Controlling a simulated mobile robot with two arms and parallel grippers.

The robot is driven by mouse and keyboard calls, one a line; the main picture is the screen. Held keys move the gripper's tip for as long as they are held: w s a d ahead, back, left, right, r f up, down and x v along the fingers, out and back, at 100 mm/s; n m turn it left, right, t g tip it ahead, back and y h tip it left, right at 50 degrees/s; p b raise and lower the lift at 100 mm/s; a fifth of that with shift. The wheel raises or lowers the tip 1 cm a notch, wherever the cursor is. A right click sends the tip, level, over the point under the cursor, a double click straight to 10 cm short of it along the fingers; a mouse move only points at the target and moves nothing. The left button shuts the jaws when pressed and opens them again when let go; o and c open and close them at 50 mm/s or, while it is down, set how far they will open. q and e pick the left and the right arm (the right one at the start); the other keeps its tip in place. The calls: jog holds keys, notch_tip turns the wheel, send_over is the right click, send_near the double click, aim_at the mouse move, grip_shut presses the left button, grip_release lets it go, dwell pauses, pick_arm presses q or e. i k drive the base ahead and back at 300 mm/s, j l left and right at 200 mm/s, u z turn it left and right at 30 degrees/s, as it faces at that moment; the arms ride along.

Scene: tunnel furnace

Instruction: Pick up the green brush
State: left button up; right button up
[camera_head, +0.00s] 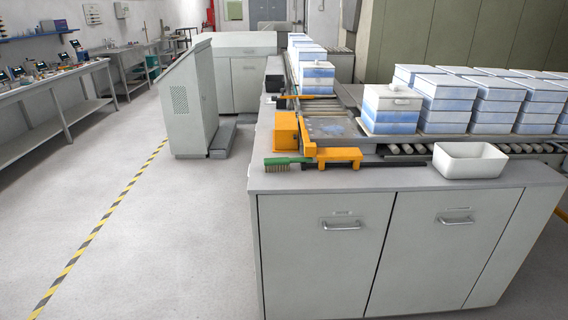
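The green brush (291,161) lies on the front left corner of the grey cabinet top (390,179). Its bristles (277,167) are at the left end and stick out near the counter's left edge. Its right end reaches to an orange bracket (340,157), and I cannot tell whether the two touch. Neither of my grippers shows in the head view.
A white bin (469,160) stands at the counter's right. An orange block (286,131) is behind the brush. Stacked white and blue boxes (391,109) stand on the conveyor behind. The floor (180,240) left of the cabinet is clear.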

aim_at(282, 163)
jog(key=i+j+z, duration=0.1)
jog(key=i+j, duration=0.15)
jog(key=i+j+z, duration=0.1)
jog(key=j, duration=0.4)
jog(key=i+j+z, duration=0.1)
jog(key=i+j, duration=0.25)
